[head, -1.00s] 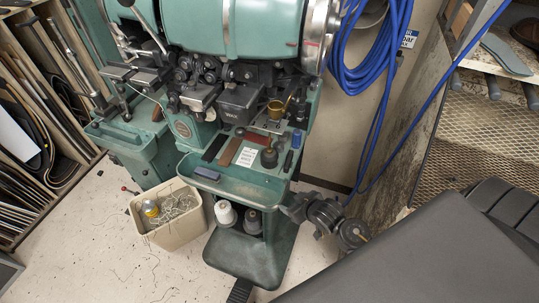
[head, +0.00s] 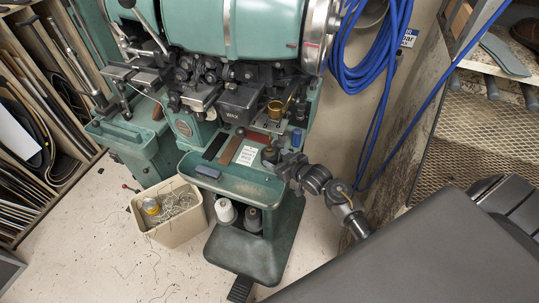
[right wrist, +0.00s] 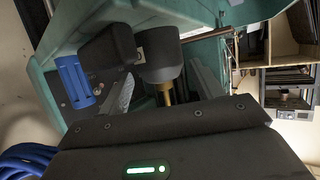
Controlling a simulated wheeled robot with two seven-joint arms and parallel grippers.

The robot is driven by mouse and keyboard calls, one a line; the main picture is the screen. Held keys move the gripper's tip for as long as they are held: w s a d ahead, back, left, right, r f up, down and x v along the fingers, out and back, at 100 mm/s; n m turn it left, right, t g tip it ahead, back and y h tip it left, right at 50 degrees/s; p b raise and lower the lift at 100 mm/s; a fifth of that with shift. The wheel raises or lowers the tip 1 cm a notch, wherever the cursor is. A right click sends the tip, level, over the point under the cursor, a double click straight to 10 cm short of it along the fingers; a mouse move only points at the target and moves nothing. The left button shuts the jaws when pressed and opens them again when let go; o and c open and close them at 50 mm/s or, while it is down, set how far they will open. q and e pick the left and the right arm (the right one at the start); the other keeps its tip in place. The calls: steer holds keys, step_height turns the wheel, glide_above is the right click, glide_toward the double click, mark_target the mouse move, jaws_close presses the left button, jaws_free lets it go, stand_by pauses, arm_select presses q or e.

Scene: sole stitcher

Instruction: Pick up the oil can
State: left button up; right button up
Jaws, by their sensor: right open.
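The oil can (head: 269,155) is a small dark can on the green shelf of the stitcher, near its right end. In the right wrist view, the oil can (right wrist: 160,66) shows as a dark round body with a brass neck. My right gripper (head: 279,170) is at the shelf's right edge, close beside the can. In the right wrist view, my right gripper's open fingers (right wrist: 161,88) stand on either side of the can's brass neck; contact cannot be made out. My left gripper is not in view.
A brass cup (head: 277,109) stands behind the can. A blue cylinder (right wrist: 75,82) and a dark block (right wrist: 108,50) are near the fingers. A white card (head: 246,155) lies left of the can.

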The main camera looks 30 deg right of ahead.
mark_target(269, 155)
steer(key=shift+w+a, duration=0.1)
steer(key=shift+w, duration=0.3)
steer(key=x, duration=0.2)
steer(key=p+x, duration=0.1)
steer(key=x, duration=0.1)
steer(key=shift+w+f, duration=0.15)
steer(key=shift+f, duration=0.2)
steer(key=shift+c, duration=0.5)
steer(key=c, duration=0.5)
